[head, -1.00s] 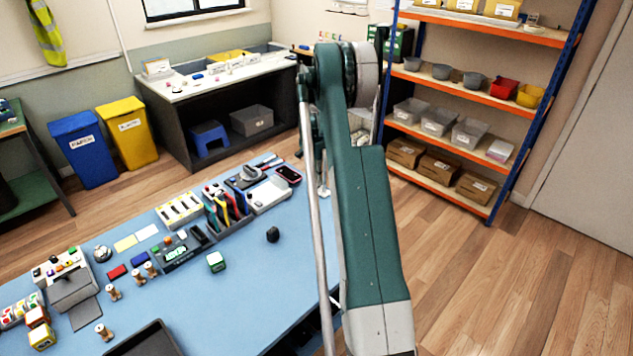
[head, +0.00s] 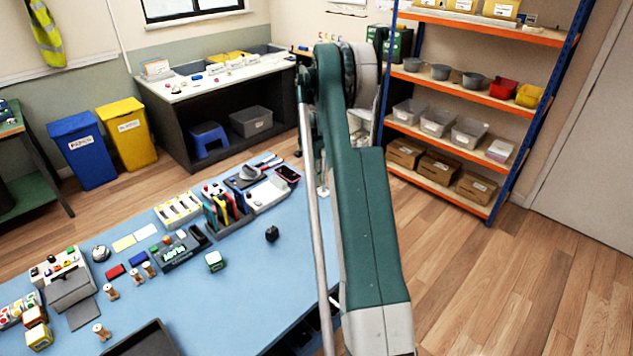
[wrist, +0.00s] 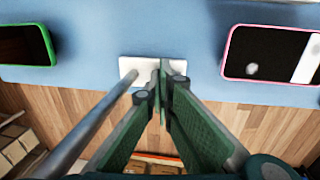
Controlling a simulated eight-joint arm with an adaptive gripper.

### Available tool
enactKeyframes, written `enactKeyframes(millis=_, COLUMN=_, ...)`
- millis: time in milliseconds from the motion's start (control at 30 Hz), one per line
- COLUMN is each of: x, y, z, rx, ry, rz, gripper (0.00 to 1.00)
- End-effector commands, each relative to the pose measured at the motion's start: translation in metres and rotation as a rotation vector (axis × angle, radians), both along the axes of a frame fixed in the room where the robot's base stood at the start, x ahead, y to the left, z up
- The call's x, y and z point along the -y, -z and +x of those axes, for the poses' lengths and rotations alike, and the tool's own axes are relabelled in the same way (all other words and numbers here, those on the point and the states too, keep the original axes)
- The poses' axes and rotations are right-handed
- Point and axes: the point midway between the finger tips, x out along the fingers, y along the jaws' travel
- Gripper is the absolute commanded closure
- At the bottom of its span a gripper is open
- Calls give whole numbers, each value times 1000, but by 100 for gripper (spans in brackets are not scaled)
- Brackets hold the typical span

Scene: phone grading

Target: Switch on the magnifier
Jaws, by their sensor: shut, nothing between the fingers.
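In the wrist view a small white block (wrist: 135,65), which looks like the magnifier's base, sits at the blue table's edge. A grey rod (wrist: 92,128) runs from beside it toward the lower left; I cannot tell for certain that it is the magnifier's post. My gripper (wrist: 164,66) is shut and empty, its fingertips over the right part of the white block. Whether they touch it I cannot tell. The fingers hide part of the block, and no switch shows clearly. In the head view my arm hides most of this spot; a bit of the white block (head: 323,191) shows beside it.
A pink-edged phone (wrist: 270,53) lies right of the gripper and a green-edged phone (wrist: 25,45) lies left. The blue table (head: 255,290) holds several small items, a rack of coloured folders (head: 226,208) and a dark tray (head: 145,342). Shelving (head: 440,180) stands beyond.

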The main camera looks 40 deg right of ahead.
Motion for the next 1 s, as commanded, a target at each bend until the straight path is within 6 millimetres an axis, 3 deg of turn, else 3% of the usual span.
enactKeyframes(millis=667, x=-1, y=1, z=10, rx=7, ry=-3, rz=-3, gripper=100)
enactKeyframes(millis=1000, x=-1, y=-32, z=12, rx=5, ry=-2, rz=-3, gripper=100)
